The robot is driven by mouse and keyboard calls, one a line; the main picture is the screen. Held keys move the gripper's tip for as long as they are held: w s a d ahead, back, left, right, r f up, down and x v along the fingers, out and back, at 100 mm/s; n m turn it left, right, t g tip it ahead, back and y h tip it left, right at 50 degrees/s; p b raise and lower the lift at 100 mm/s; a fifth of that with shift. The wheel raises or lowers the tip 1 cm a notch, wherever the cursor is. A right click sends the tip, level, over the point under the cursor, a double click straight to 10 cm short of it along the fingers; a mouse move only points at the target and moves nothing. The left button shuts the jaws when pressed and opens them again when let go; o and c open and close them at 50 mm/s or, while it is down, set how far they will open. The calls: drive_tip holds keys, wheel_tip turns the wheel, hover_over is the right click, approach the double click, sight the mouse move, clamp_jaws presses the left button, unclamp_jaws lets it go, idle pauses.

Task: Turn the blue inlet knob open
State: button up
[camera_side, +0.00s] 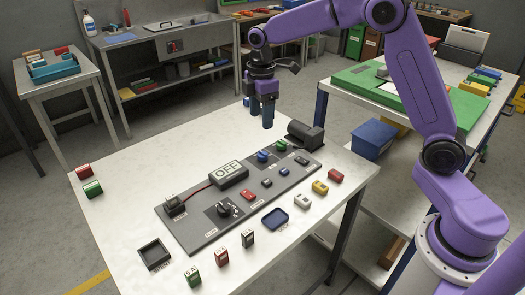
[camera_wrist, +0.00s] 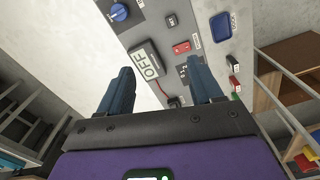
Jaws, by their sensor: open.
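The blue knob (camera_side: 263,156) stands on the long grey panel (camera_side: 192,238) on the white table, to the right of the OFF display box (camera_side: 229,174). In the wrist view the knob (camera_wrist: 119,12) shows at the top left edge, with a light pointer mark on it. My gripper (camera_side: 258,116) hangs above the far edge of the table, fingers down and apart from the knob. In the wrist view its two dark blue fingers (camera_wrist: 161,66) are spread with nothing held between them; the OFF box (camera_wrist: 147,58) shows beyond them.
A black knob (camera_side: 223,209) and several small coloured blocks are on or beside the panel. A dark cylindrical part (camera_side: 306,135) stands near the panel's far right end. A blue tray (camera_side: 275,219) lies in front. The table's left part is mostly clear.

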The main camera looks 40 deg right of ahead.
hover_over(263, 152)
wheel_tip(263, 152, down, 3)
drive_tip(key=shift+n, duration=0.3)
wheel_tip(263, 152, down, 17)
drive_tip(key=shift+a+f, duration=0.1)
drive_tip(key=shift+c, duration=0.3)
drive_tip(key=c, duration=1)
